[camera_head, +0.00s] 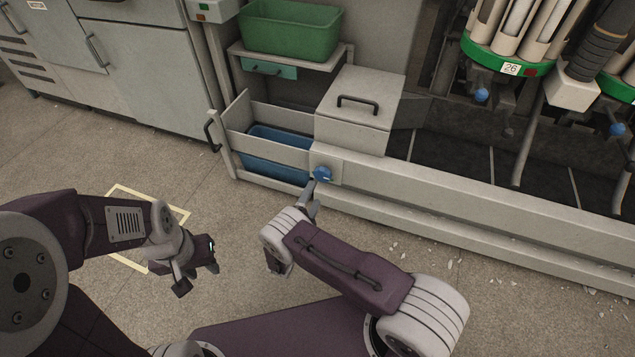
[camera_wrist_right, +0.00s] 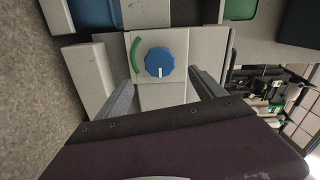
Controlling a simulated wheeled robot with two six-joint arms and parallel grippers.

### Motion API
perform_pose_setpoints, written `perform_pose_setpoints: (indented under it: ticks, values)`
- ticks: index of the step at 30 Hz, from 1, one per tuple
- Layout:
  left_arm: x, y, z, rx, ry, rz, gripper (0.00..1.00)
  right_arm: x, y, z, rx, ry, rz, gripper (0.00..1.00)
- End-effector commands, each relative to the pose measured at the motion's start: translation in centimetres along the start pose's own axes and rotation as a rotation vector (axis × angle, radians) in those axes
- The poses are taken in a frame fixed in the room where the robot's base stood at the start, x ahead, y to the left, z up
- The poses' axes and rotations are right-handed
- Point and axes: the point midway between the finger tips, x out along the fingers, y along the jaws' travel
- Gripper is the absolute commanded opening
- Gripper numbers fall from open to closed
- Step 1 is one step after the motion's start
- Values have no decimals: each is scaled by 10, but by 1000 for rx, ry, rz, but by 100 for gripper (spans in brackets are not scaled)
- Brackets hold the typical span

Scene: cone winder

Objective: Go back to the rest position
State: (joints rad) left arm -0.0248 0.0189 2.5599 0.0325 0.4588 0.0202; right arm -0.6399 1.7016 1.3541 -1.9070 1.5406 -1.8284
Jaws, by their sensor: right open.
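My right gripper (camera_head: 308,199) is in front of the blue knob (camera_head: 322,173) on the machine's low front panel. In the right wrist view its two fingers (camera_wrist_right: 163,92) are spread apart, with the blue knob (camera_wrist_right: 160,62) showing between and beyond them. Nothing is held between these fingers. A green arc mark (camera_wrist_right: 135,53) is beside the knob. My left gripper (camera_head: 196,272) hangs over the floor at the left, near a yellow floor outline; its finger gap is too unclear to read.
A blue bin (camera_head: 270,155) sits behind the low panel, left of a grey lidded box (camera_head: 355,112). A green bin (camera_head: 290,28) stands on a shelf above. The machine's long front rail (camera_head: 480,215) runs right. The floor at left is open.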

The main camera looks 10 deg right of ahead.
Motion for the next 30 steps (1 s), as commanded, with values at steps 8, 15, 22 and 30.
perform_pose_setpoints:
  ticks: [8,15,22,30]
  values:
    - [-3,0,0,0,0,0,36,-8,1,0,1,1,-1,79]
    - [-3,0,0,0,0,0,36,-8,1,0,1,1,0,79]
    - [-19,0,-2,0,0,0,36,21,-49,-10,76,70,-16,79]
    - [-60,1,-6,0,0,0,36,100,-247,-128,402,464,-7,79]
